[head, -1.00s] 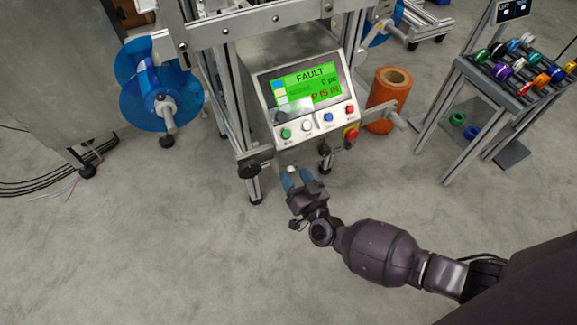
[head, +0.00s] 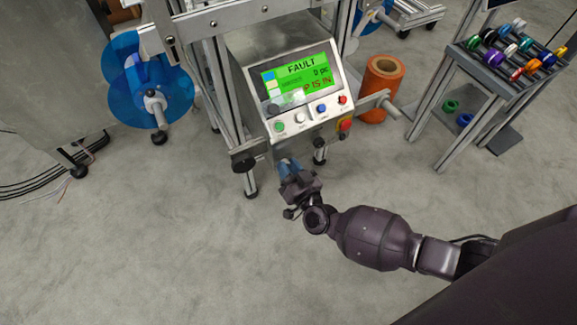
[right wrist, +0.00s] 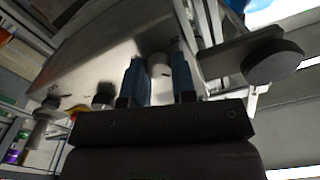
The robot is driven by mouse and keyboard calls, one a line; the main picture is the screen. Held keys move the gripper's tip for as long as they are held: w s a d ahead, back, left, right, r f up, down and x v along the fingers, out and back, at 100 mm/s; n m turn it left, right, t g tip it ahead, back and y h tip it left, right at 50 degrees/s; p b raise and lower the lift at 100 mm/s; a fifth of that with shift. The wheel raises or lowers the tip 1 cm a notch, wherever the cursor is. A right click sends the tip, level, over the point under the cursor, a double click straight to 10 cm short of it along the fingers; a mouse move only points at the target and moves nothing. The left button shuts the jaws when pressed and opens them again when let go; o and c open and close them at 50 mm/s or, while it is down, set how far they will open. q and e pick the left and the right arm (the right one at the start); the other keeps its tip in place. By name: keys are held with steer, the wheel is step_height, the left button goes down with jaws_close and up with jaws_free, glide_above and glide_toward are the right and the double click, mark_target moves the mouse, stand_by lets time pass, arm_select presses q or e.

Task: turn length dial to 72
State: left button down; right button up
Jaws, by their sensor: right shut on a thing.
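The control box has a lit green screen (head: 297,78) reading FAULT, with 0 pc and what looks like P 15 IN below it. The length dial (right wrist: 159,66) shows in the right wrist view as a pale round knob with a dark mark, on the box's metal face. My right gripper (right wrist: 158,82) has its two blue fingers on either side of the dial and is shut on it. In the head view this right gripper (head: 289,164) is at the box's lower front edge, and the dial is hidden there. My left gripper is not in view.
A black round knob (right wrist: 272,61) sticks out beside my fingers. An orange roll (head: 381,88) and a rack of coloured spools (head: 490,70) stand right. Floor in front is clear.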

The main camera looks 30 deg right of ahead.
steer(key=shift+m, duration=7.8)
steer(key=shift+d, duration=0.1)
steer(key=o, duration=0.9)
steer(key=shift+o, duration=0.2)
